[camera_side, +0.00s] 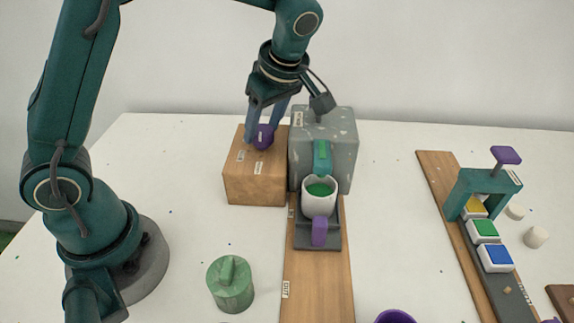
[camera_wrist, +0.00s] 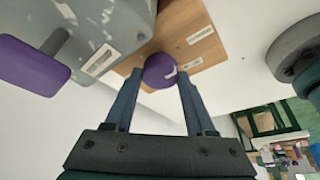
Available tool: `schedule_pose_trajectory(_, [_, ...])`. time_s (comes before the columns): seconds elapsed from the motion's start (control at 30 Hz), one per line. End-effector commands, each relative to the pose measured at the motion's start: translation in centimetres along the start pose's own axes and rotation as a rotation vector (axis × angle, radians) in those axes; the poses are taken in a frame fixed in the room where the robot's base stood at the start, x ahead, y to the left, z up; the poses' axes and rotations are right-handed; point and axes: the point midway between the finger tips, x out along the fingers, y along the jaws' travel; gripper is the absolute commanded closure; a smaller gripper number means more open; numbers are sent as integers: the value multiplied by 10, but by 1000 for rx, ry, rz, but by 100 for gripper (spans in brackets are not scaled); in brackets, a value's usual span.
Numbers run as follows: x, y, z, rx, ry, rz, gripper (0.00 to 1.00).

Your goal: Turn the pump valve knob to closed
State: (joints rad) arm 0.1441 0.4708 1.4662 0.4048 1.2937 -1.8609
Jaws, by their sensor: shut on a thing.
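The purple pump valve knob (camera_side: 264,137) sits on top of the wooden box (camera_side: 253,187), beside the grey pump housing (camera_side: 341,152). It also shows in the wrist view (camera_wrist: 160,70), with a pale curved mark on it. My gripper (camera_side: 262,134) comes down from above with one finger on each side of the knob, shut on it. The wrist view shows both fingers (camera_wrist: 160,74) at the knob's sides. Pale labels lie on the box around the knob; their text is too small to read. I cannot tell which position the knob points to.
A white cup (camera_side: 307,203) of green paint stands under the green spout (camera_side: 322,157) on a dark stand. A green lidded pot (camera_side: 230,284) stands in front. At right, a green frame (camera_side: 483,185) spans a rail with coloured trays. Table between is mostly clear.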

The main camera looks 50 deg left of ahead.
Motion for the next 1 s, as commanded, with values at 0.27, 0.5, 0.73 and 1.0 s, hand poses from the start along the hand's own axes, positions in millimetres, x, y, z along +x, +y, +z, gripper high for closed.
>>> schedule_pose_trajectory(0.27, [0,0,2,1,-4,-2,15])
schedule_pose_trajectory(0.5, [-2,0,1,1,-2,0,15])
schedule_pose_trajectory(0.73, [-29,1,1,1,-4,5,15])
schedule_pose_trajectory(1.0, [-50,0,1,1,-4,0,15])
